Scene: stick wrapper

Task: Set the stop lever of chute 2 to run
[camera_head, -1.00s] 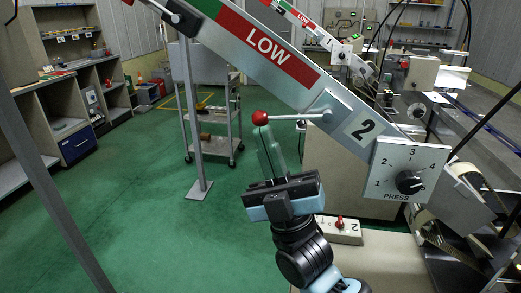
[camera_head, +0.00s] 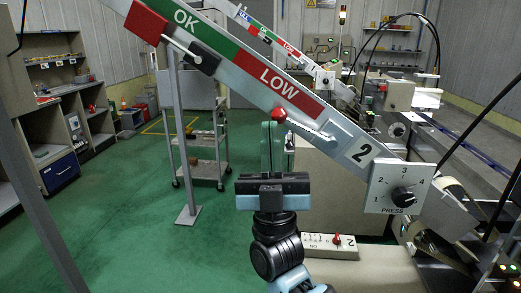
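The chute 2 (camera_head: 340,128) slopes down from upper left to lower right, with a green OK band, a red LOW band and a "2" label (camera_head: 362,150). Its stop lever has a red ball knob (camera_head: 279,114); its rod slants down to the right, close along the chute to the pivot. My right gripper (camera_head: 272,124) points up with its two fingers close together, and their tips are just below and left of the knob. Whether they touch it I cannot tell. No thing shows between the fingers. My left gripper is not in view.
A PRESS dial (camera_head: 403,196) hangs at the chute's lower end. A switch box (camera_head: 330,245) with a red toggle stands below. A black block with a rod (camera_head: 190,50) is on the upper chute. A trolley (camera_head: 205,150) stands behind on open green floor.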

